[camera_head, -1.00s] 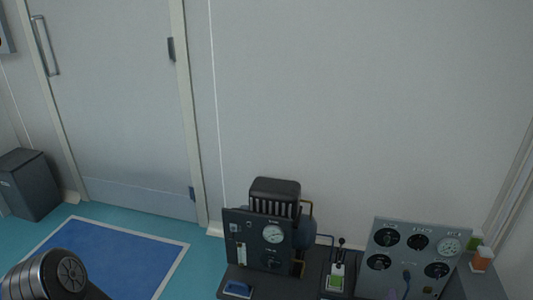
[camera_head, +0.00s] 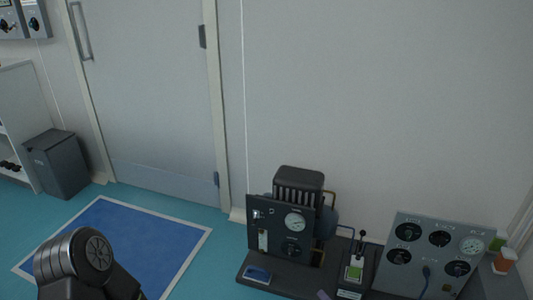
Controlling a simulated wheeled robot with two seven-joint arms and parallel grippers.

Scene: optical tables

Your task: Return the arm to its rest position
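A dark, ribbed round joint of my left arm (camera_head: 75,258) shows at the lower left, above the floor mat. My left gripper is outside the picture. Only a small purple tip shows at the bottom edge, in front of the bench equipment. It seems to be part of my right gripper (camera_head: 323,295); the rest is cut off, so its opening and anything in it are hidden.
A black gauge unit (camera_head: 281,230) and a grey dial panel (camera_head: 432,252) stand on a dark bench at the lower right. An orange-capped jar (camera_head: 504,261) is beside the panel. A blue mat (camera_head: 130,240), a door (camera_head: 150,100) and a dark bin (camera_head: 57,165) are at left.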

